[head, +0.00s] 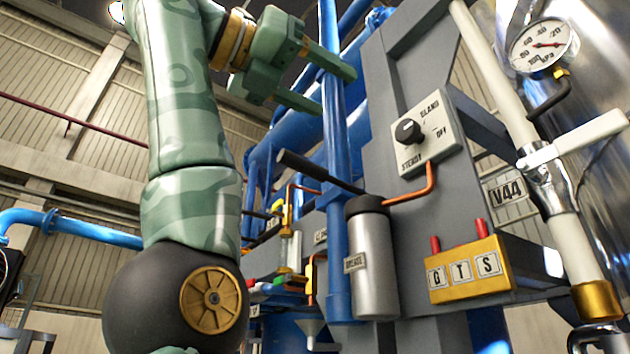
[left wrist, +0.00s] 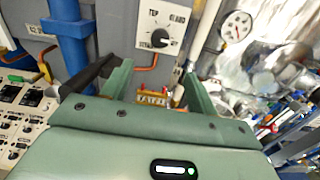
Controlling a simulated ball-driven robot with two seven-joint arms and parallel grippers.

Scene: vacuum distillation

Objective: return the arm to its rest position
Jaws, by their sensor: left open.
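My left arm, in green camouflage, rises at the left of the head view. Its gripper (head: 338,90) is at the top, open and empty, with the two fingers apart beside a blue vertical pipe (head: 334,170). In the left wrist view the two green fingers (left wrist: 158,85) stand apart with nothing held between them. Beyond them show a rotary switch panel (left wrist: 163,28) and a small yellow block (left wrist: 152,98). My right gripper is in neither view.
A grey column carries the switch panel (head: 427,132). Below are a grey cylinder with a black lever (head: 372,265) and a yellow G T S block (head: 468,270). A pressure gauge (head: 541,46), a white valve handle (head: 575,143) and a V44 plate (head: 507,190) are at right.

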